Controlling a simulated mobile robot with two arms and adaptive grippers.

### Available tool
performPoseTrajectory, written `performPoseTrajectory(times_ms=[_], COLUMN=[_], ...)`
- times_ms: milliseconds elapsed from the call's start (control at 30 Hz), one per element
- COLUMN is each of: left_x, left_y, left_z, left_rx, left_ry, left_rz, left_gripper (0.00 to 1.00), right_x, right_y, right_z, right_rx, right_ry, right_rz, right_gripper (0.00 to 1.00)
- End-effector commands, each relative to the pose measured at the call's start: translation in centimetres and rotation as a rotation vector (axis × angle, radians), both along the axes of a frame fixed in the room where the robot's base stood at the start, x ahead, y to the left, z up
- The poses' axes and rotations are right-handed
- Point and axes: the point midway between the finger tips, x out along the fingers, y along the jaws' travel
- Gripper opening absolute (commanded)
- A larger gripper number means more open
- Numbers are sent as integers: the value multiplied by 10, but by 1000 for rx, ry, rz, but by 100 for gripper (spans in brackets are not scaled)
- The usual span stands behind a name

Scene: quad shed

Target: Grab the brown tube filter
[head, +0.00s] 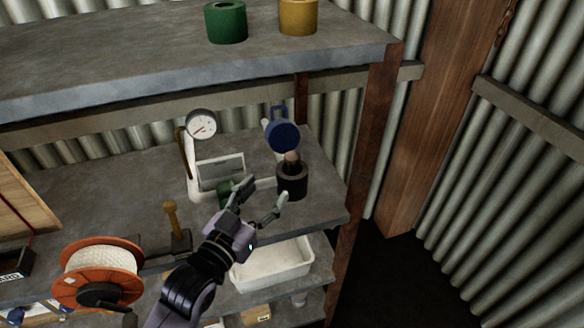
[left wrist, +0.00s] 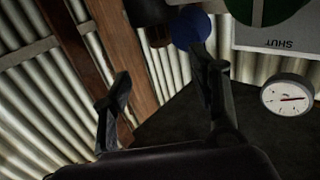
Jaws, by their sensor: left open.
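In the left wrist view the dark cylinder (left wrist: 150,12) is at the top edge, upside down and partly cut off. My left gripper (head: 264,190) is open and empty, in front and to the left of the cylinder, fingers pointing towards it. Its fingers also show in the left wrist view (left wrist: 162,62). My right gripper is not in view.
A blue round-ended item (head: 282,137) stands close behind the cylinder. A white device with a gauge (head: 202,124) is to the left. Green (head: 226,23) and ochre (head: 298,17) cylinders stand on the upper shelf (head: 150,60). A white tray (head: 272,268) sits below.

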Motion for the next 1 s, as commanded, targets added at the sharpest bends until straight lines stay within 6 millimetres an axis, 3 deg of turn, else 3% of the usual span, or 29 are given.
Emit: performPoseTrajectory(times_ms=[133, 300, 567, 800, 1000], left_x=[31, 57, 74, 105, 115], left_y=[-16, -29, -38, -54, -59], left_z=[2, 1, 2, 4, 3], left_rx=[-2, -1, 0, 0, 0], left_ry=[-1, 0, 0, 0, 1], left_rz=[0, 1, 1, 0, 1], left_gripper=[55, 55, 55, 55, 55], right_x=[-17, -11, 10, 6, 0], right_y=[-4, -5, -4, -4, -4], right_z=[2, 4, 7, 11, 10], right_rx=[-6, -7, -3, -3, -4], right_ry=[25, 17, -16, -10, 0], right_rz=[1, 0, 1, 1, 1], right_gripper=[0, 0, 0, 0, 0])
